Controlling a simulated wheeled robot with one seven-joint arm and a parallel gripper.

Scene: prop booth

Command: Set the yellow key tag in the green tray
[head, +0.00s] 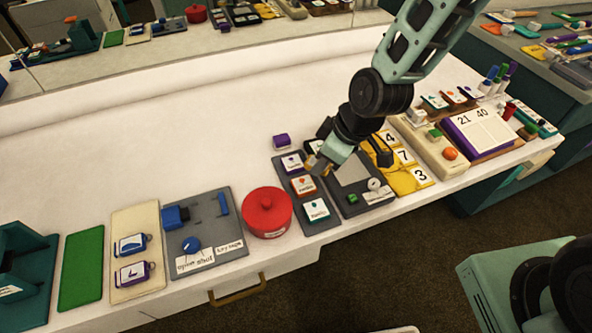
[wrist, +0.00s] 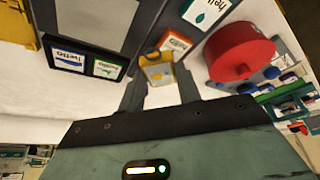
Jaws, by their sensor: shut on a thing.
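The yellow key tag (wrist: 158,73) is between the fingertips of my gripper (wrist: 160,88) in the wrist view, with its pale face showing. My gripper is shut on it. In the head view my gripper (head: 319,168) hangs over the dark boards right of the red pot; the tag is mostly hidden there. The green tray (head: 82,268) lies flat and empty at the left end of the counter, far from my gripper.
Between my gripper and the tray stand a red pot (head: 267,212), a grey board (head: 205,236) with blue pieces, and a cream board (head: 136,222) with blue and purple key tags. A teal holder (head: 22,275) stands left of the tray.

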